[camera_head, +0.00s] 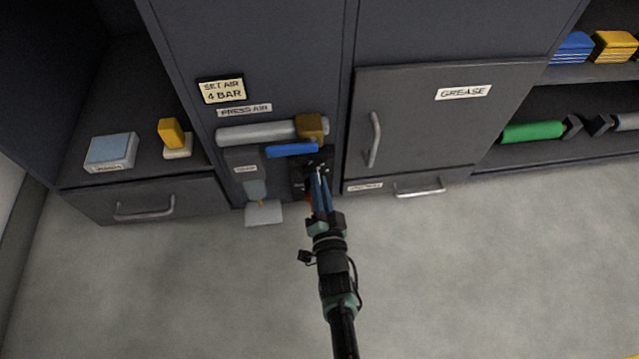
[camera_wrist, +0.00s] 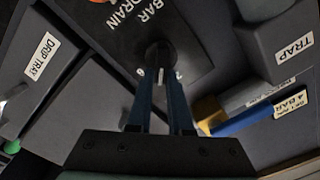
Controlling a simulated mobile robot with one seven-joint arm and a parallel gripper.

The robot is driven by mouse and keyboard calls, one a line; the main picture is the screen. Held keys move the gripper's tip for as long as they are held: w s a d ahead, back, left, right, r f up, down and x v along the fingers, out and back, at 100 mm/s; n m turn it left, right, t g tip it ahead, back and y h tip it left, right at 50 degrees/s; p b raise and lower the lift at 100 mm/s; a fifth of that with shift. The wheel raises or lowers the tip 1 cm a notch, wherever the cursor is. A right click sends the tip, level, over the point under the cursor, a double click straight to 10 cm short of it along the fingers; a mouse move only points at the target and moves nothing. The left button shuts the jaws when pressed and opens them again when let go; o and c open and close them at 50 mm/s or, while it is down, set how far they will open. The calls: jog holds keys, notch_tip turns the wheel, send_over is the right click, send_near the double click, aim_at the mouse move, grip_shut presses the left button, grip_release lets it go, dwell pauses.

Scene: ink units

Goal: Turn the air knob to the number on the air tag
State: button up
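The air tag (camera_head: 222,90) on the cabinet front reads "SET AIR 4 BAR". It also shows in the wrist view (camera_wrist: 292,103) at the right edge. The round black air knob (camera_wrist: 158,54) sits on a dark panel (camera_wrist: 112,42) marked "BAR" and "DRAIN". In the head view my gripper (camera_head: 317,176) hides much of the panel.
A grey cylinder (camera_head: 256,133) with a brass end and a blue bar (camera_head: 292,149) sit just above the panel. A grey trap (camera_head: 247,172) is to its left, and the grease door (camera_head: 420,125) with a handle to its right. Open floor lies in front.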

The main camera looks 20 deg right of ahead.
jog(key=o, duration=0.4)
jog(key=p+v, duration=0.6)
jog(key=v, duration=0.7)
jog(key=shift+p, duration=0.3)
